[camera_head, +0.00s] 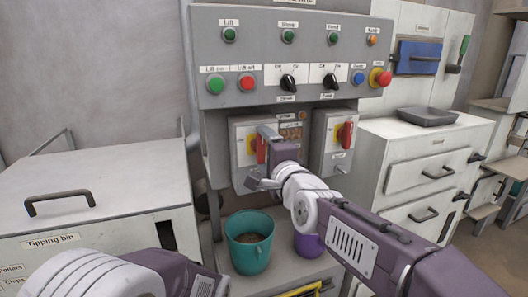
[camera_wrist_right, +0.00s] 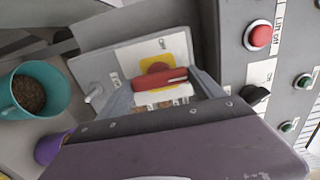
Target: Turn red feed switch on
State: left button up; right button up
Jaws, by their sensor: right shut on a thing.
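A red switch handle (camera_head: 261,150) on a yellow disc stands upright on the left grey switch box (camera_head: 240,128) under the control panel. In the right wrist view the red handle (camera_wrist_right: 160,80) lies across the picture between the fingers of my right gripper (camera_wrist_right: 164,87). My right gripper (camera_head: 262,158) is shut on this handle. A similar red handle (camera_head: 346,134) is on the right switch box (camera_head: 328,148), apart from my gripper. The box labels are too small to read. Of my left arm only links show at the lower left; its gripper is out of view.
The control panel (camera_head: 260,58) with buttons and knobs overhangs the boxes. A teal bucket (camera_head: 247,243) with brown pellets and a purple container (camera_head: 308,245) stand below. A tipping bin (camera_head: 110,185) is at left, a drawer cabinet (camera_head: 400,135) at right.

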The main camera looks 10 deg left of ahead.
jog(key=o, duration=1.4)
jog(key=shift+c, duration=0.2)
jog(key=shift+s+d, duration=0.1)
jog(key=v, duration=0.8)
jog(key=shift+s+d, duration=0.25)
jog(key=shift+s, duration=0.05)
